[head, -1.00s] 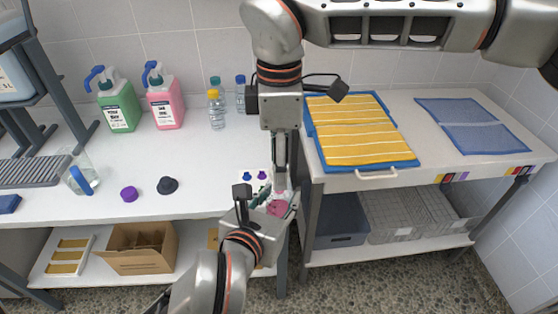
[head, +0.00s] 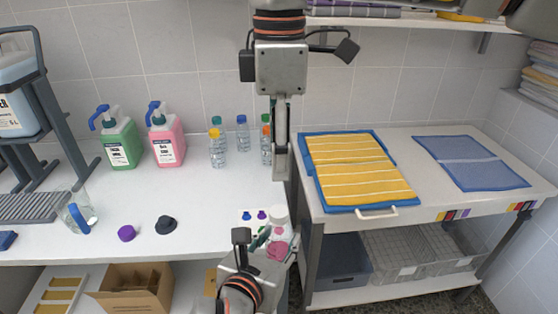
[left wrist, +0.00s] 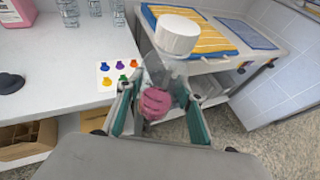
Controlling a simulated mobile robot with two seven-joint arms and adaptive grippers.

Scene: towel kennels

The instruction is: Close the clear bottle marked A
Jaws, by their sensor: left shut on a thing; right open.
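My left gripper (head: 268,243) is shut on a clear bottle with something pink in its lower part. In the left wrist view, the clear bottle (left wrist: 172,67) stands between the fingers (left wrist: 157,110), fairly upright. A white cap (left wrist: 178,35) sits on top of its neck; I cannot tell how tight it is. The white cap also shows in the head view (head: 278,214). I cannot read any letter on the bottle. My right gripper (head: 281,172) is open and empty, above the bottle and apart from it.
A white card with coloured spots (left wrist: 118,75) lies at the table's right end. A purple cap (head: 126,233), a dark cap (head: 166,224) and a jug (head: 80,212) stand left. Green (head: 118,140) and pink jugs (head: 167,140) and small capped bottles (head: 217,150) stand behind. A towel cart (head: 405,215) is right.

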